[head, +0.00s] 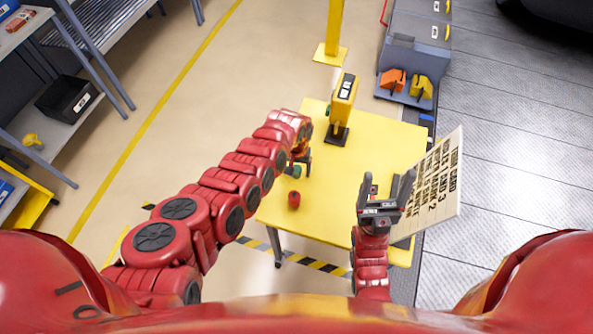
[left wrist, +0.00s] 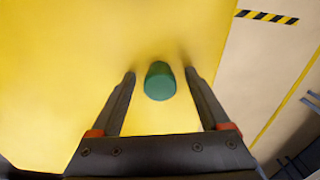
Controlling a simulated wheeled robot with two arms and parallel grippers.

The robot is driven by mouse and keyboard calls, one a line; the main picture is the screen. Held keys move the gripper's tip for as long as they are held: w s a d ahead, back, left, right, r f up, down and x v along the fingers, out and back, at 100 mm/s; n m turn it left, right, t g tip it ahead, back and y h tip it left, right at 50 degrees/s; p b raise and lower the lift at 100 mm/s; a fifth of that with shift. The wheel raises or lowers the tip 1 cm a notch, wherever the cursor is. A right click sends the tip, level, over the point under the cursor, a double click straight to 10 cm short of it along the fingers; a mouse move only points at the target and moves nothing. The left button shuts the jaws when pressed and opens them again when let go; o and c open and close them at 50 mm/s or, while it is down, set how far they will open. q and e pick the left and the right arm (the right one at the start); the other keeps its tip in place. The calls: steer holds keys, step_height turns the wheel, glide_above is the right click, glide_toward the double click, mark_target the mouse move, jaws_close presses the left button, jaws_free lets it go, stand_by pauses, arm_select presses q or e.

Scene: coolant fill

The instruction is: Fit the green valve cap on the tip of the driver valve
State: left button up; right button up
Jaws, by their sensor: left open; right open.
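The green valve cap (head: 296,171) stands on the yellow table, below my left gripper (head: 301,160). In the left wrist view the green cap (left wrist: 160,81) sits between the two open fingers (left wrist: 159,74), with yellow table showing on both sides of it. The fingers appear not to touch it. My right gripper (head: 388,187) is open and empty above the right part of the table, fingers pointing up in the picture. I do not see the driver valve in either view.
On the yellow table (head: 385,140) a red cap (head: 293,200) stands near the green one. A yellow device on a black base (head: 342,105) stands at the back. A lettered board (head: 437,187) is at the right edge, beside my right gripper. Shelves (head: 80,125) stand far left.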

arm_select(q)
jaws_close()
stand_by(0.4)
steer(key=shift+r, duration=0.1)
